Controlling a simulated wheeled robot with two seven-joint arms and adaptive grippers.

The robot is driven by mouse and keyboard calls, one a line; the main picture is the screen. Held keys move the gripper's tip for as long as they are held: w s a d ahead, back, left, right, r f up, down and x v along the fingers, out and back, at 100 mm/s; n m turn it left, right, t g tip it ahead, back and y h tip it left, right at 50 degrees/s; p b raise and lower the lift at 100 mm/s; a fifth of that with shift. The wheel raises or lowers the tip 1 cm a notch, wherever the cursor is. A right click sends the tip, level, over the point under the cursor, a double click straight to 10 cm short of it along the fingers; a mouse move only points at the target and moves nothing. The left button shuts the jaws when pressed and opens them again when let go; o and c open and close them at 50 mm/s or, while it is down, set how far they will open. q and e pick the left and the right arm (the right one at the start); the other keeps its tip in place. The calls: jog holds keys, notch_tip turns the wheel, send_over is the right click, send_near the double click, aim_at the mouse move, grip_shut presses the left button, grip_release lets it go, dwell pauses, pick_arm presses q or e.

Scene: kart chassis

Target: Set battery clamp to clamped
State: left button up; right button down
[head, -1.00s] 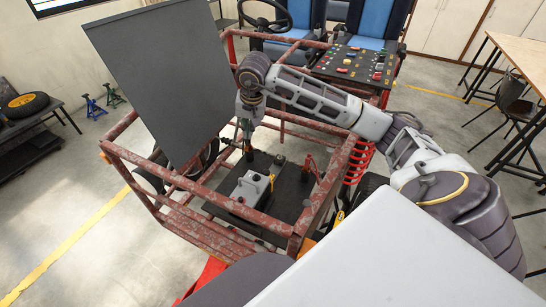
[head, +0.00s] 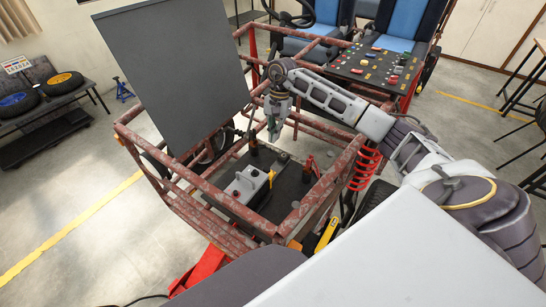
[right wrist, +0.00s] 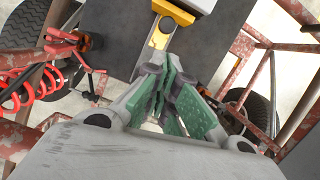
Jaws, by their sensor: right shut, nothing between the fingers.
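The battery (head: 246,186) is a pale grey box on the dark tray inside the red tube frame. A small yellow part (head: 271,176), which looks like the battery clamp, shows at its right end. In the right wrist view the yellow clamp part (right wrist: 160,38) lies just beyond my fingertips, beside the battery's pale edge. I cannot tell the clamp's exact position. My right gripper (head: 272,134) points down above the tray, behind and above the clamp. Its green-padded fingers (right wrist: 172,68) are shut and empty, apart from the clamp as far as I can see. My left gripper is out of view.
The rusty red frame tubes (head: 325,200) surround the tray. A large grey panel (head: 175,75) stands upright at left. A red-handled part (head: 309,165) stands right of the battery, and a black post (head: 252,145) behind it. A control panel (head: 380,68) is at the back right.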

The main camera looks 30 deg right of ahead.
dwell(0.4)
jog(key=p, duration=0.1)
send_over(272, 171)
jog(key=f, duration=0.9)
jog(key=shift+w+d+f, duration=0.1)
jog(key=shift+w+d, duration=0.15)
jog(key=shift+w, duration=0.15)
jog(key=shift+f, duration=0.25)
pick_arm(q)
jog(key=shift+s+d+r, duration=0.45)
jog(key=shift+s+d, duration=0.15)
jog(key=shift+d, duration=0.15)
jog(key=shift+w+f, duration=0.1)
